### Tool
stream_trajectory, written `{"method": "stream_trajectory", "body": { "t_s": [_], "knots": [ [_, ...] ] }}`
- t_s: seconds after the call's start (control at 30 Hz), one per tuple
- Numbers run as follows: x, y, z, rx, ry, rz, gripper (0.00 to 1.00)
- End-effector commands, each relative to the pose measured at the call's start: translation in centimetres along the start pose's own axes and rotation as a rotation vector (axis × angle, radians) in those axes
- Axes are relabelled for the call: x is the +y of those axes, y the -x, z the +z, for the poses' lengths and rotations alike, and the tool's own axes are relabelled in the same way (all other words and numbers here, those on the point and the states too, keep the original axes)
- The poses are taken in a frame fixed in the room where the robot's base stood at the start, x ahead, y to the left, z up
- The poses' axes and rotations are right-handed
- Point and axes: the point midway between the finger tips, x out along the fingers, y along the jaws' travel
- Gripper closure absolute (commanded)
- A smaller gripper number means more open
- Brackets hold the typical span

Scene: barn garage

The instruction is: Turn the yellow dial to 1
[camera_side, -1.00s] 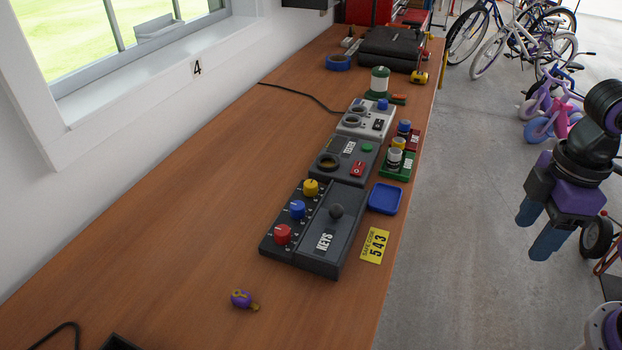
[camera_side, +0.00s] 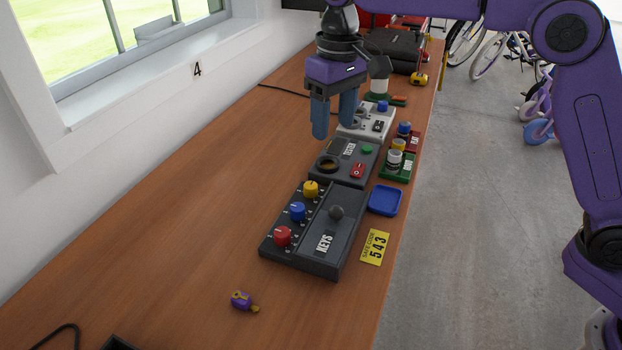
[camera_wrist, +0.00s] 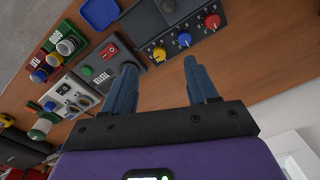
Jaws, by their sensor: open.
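The yellow dial (camera_side: 311,187) is a round knob on the dark KEYS box (camera_side: 347,238), farthest back in a row with a blue dial (camera_side: 298,210) and a red dial (camera_side: 283,235). In the wrist view the yellow dial (camera_wrist: 159,54) shows ahead, between the lines of my two fingers. My gripper (camera_side: 334,128) is open and empty, pointing down above the bench, behind and above the yellow dial and apart from it. It also shows in the wrist view (camera_wrist: 160,78). The number the dial points to is too small to read.
A tester box (camera_side: 343,160) with a red switch and green button stands just behind the KEYS box. A blue tray (camera_side: 385,199) and yellow code card (camera_side: 375,246) lie to its right. A small purple item (camera_side: 241,300) lies in front. The bench left of the boxes is clear.

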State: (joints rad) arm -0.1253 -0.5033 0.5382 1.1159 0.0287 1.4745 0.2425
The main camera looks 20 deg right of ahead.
Motion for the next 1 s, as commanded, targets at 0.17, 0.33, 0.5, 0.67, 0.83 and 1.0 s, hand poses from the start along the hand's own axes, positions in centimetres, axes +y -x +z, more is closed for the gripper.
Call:
{"method": "stream_trajectory", "body": {
  "t_s": [0.17, 0.33, 0.5, 0.67, 0.83, 1.0],
  "knots": [
    [0.4, -0.3, -3.7, -0.002, -0.103, -0.003, 0.42],
    [1.0, -0.4, -5.5, 0.000, -0.167, -0.006, 0.42],
    [1.3, -0.6, -5.9, -0.001, -0.188, -0.007, 0.42],
    [1.3, -1.6, -5.9, -0.002, -0.189, -0.006, 0.42],
    [1.3, -3.8, -5.8, -0.003, -0.189, -0.006, 0.42],
    [1.4, -7.0, -5.8, -0.005, -0.189, -0.006, 0.42]
  ]
}}
